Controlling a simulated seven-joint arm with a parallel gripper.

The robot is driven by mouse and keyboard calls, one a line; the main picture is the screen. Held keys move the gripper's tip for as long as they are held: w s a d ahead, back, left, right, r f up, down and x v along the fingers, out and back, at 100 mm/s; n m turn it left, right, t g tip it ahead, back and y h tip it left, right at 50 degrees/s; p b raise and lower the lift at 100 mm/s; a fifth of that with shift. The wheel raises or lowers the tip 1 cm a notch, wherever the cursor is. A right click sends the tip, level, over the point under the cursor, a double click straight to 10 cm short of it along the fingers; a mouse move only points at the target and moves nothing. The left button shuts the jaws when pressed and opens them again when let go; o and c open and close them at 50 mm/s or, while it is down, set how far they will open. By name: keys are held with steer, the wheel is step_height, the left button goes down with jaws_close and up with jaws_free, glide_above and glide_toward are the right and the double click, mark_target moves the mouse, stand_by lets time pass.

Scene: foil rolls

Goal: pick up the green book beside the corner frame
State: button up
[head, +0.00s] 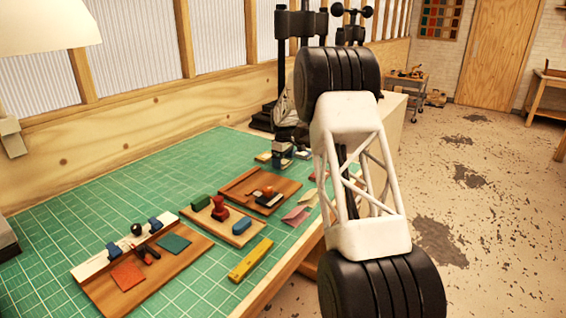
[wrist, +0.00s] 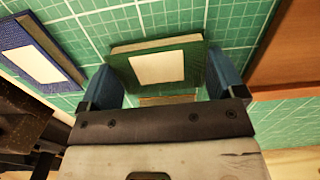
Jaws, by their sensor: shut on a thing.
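In the wrist view the green book (wrist: 196,62) has a green cover with a pale blank label and light page edges along its top. It lies between the two blue fingers of my gripper (wrist: 161,66), which is shut on it. The green mat shows around it, and I cannot tell if the book is clear of the mat. In the head view my arm hides much of the area, and I cannot make out the book. I cannot tell for sure which thing is the corner frame.
A dark blue book with a pale label (wrist: 40,62) lies left of my gripper in the wrist view. A brown wooden board (wrist: 290,50) is close on the right. In the head view, boards with small tools, a yellow level (head: 250,260) and the green mat (head: 100,205) show.

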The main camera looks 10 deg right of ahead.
mark_target(283, 161)
steer(key=shift+r, duration=1.65)
steer(key=s, duration=0.5)
steer(key=s+r, duration=0.1)
steer(key=s, duration=1)
steer(key=shift+a+r, duration=0.25)
steer(key=shift+r, duration=0.05)
